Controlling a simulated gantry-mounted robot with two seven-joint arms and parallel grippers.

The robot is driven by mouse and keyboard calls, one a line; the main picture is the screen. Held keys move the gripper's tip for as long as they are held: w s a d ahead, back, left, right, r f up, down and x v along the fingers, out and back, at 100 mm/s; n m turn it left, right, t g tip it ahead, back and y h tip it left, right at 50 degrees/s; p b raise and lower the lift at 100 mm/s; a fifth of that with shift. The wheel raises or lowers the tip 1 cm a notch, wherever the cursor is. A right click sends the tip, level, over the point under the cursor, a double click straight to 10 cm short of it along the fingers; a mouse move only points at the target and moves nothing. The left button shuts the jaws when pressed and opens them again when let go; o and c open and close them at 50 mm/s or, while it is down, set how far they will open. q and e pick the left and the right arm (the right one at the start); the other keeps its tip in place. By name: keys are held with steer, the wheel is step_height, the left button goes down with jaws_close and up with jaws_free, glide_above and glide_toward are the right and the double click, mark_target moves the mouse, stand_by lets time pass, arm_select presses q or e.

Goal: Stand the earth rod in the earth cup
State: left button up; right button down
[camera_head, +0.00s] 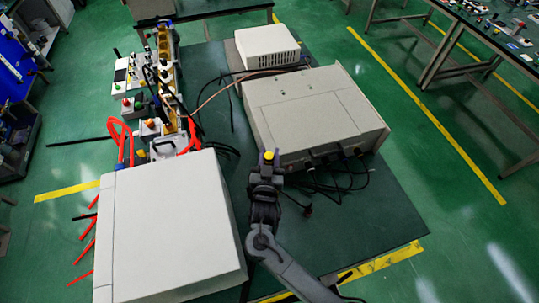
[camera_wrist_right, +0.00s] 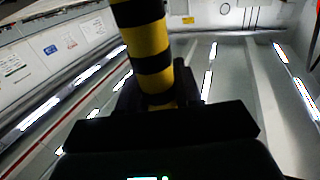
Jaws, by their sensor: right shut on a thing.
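The earth rod (camera_wrist_right: 148,45) is striped yellow and black. In the right wrist view it stands out from between the fingers of my right gripper (camera_wrist_right: 160,98) and leaves the top of the picture. In the head view my right gripper (camera_head: 267,167) is at the front middle, over the dark table top, and the rod shows only as a small yellow end (camera_head: 269,155) at the fingertips. The right gripper is shut on the rod. I cannot make out the earth cup in either view. My left gripper is not in view.
A large pale cabinet (camera_head: 170,225) is left of my right arm. A grey instrument case (camera_head: 312,115) with black cables (camera_head: 335,172) lies just beyond the gripper, and a smaller white box (camera_head: 267,46) stands behind it. The dark table (camera_head: 365,225) is bare at front right.

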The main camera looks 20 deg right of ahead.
steer(key=c, duration=0.7)
jaws_free()
steer(key=shift+r, duration=0.1)
steer(key=s+d+r, duration=0.8)
steer(key=r, duration=0.2)
steer(key=shift+s+r, duration=0.3)
steer(key=shift+r, duration=0.1)
steer(key=shift+f, duration=0.1)
